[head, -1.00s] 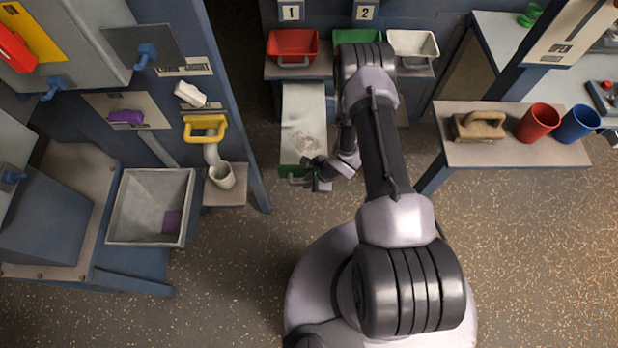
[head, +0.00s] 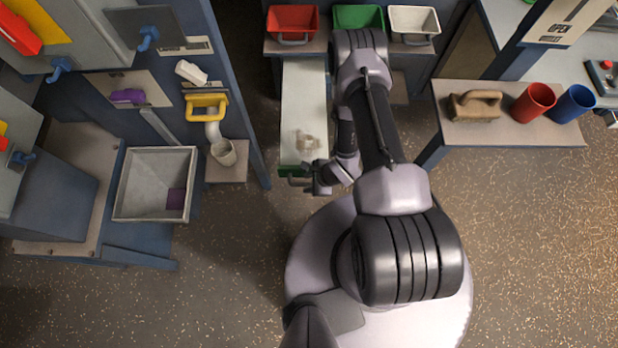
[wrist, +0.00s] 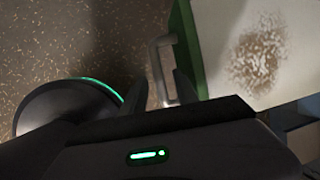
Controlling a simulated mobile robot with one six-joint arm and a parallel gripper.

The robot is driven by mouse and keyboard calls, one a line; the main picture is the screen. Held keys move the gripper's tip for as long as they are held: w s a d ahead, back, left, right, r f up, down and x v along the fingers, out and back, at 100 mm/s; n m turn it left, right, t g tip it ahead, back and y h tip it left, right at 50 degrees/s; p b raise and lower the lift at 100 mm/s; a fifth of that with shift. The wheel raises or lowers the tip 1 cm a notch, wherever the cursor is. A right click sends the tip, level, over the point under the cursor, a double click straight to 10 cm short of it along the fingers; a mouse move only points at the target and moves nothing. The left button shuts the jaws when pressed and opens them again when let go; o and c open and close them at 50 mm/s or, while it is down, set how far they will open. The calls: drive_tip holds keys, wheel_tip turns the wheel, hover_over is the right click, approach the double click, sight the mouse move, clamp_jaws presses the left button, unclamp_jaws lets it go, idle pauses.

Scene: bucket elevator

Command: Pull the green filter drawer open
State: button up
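The filter drawer (head: 302,110) is a long pale tray with a green front (head: 289,171). It stands well out from under the bin shelf, with a brownish patch of debris (head: 306,141) inside. Its grey bar handle (wrist: 160,70) is on the green front, which also shows in the wrist view (wrist: 189,50). My gripper (head: 308,184) is at the handle. In the wrist view my gripper's dark fingers (wrist: 160,88) stand on either side of the handle bar, with gaps visible beside the bar, so they look open around it. Exact finger contact is hard to see.
Red (head: 292,22), green (head: 358,18) and white (head: 413,22) bins sit on the shelf above the drawer. A grey hopper (head: 152,205) stands left. A side table (head: 500,130) with a wooden-handled block and two cups is right. Floor before the drawer is clear.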

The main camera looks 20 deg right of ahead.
drive_tip(key=p+v, duration=0.7)
drive_tip(key=v, duration=1)
drive_tip(key=shift+r, duration=0.25)
